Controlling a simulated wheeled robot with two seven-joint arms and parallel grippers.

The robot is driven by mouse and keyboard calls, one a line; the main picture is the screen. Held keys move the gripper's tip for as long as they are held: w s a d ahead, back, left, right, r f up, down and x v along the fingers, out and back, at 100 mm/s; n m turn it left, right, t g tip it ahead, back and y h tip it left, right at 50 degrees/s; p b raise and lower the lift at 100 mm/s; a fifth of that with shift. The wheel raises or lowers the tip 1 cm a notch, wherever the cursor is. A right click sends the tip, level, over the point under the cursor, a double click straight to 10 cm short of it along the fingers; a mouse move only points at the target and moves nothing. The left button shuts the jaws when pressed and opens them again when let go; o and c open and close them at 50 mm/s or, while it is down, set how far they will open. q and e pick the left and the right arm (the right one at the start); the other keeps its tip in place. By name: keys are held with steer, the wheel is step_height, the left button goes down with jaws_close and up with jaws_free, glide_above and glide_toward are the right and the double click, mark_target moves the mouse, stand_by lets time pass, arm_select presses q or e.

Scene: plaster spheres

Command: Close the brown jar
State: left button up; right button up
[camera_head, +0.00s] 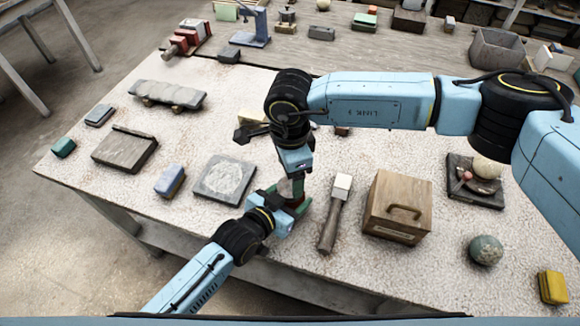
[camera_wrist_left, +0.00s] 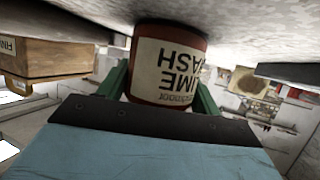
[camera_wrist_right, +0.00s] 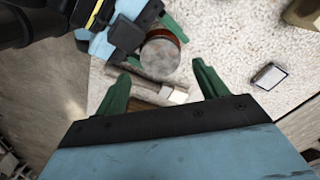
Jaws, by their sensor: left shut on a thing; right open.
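The brown jar (camera_wrist_left: 170,38) has a pale label reading "LIME WASH" and sits between the green fingers of my left gripper (camera_wrist_left: 160,92), which is shut on it. In the right wrist view the jar (camera_wrist_right: 160,56) is seen from above, with a round greyish top inside a reddish-brown edge. I cannot tell whether that top is a lid or the contents. My right gripper (camera_wrist_right: 163,85) is open and empty, pointing down over the table near the jar. In the head view both grippers meet around the jar, which is mostly hidden there.
A mallet (camera_head: 329,225) lies just right of the grippers, beside a wooden box with a handle (camera_head: 384,213). A grey slab with a round pale patch (camera_head: 211,190) and a blue block (camera_head: 170,181) lie to the left. A greenish sphere (camera_head: 486,250) rests at the right.

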mark_target(290, 186)
step_height(290, 186, up, 2)
steer(key=n, duration=0.3)
steer(key=shift+r+n, duration=0.1)
steer(key=shift+n, duration=0.3)
steer(key=shift+r+n, duration=0.55)
steer(key=shift+n, duration=0.65)
steer(key=shift+f, duration=4.05)
